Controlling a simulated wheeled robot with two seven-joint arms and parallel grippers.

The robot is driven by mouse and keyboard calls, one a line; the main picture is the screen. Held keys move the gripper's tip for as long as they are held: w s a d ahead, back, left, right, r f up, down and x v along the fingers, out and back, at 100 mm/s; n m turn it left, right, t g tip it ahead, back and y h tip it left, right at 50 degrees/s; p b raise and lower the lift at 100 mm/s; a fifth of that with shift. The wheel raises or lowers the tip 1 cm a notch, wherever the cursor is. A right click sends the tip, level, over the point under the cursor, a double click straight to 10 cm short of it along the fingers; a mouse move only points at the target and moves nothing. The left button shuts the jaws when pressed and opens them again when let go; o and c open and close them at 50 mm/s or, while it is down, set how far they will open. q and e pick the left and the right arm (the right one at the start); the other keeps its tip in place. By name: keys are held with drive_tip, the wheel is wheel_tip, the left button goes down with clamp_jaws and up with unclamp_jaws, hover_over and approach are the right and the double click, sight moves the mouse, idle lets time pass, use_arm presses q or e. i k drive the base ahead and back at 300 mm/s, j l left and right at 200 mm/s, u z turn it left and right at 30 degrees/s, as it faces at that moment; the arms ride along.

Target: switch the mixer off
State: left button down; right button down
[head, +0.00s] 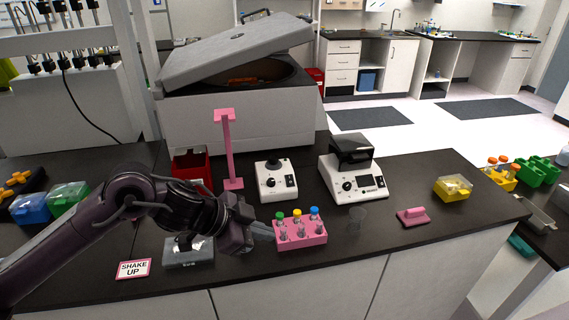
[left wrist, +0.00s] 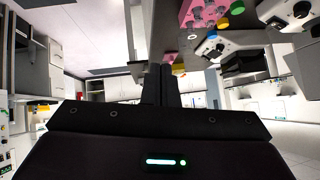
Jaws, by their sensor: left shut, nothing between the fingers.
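A small white mixer (head: 276,181) with a dark round top, a knob and small buttons on its front stands mid-bench; its switch position is too small to tell. My left gripper (head: 265,231) is shut and empty, low over the bench in front of the mixer, beside the left end of a pink tube rack (head: 301,235). I cannot tell whether it touches the rack. In the left wrist view, the shut fingers (left wrist: 160,80) point up, with the rack (left wrist: 204,13) and white devices at the upper right. My right gripper is not in view.
A white device with a dark lid and screen (head: 354,180) stands right of the mixer. A pink post (head: 228,150) and red box (head: 192,167) stand left of it. A grey device (head: 189,257) sits below my arm.

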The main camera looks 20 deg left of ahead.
sight(290, 180)
drive_tip(key=i+j, duration=0.3)
drive_tip(key=i, duration=0.15)
drive_tip(key=i+j, duration=0.3)
drive_tip(key=i, duration=0.1)
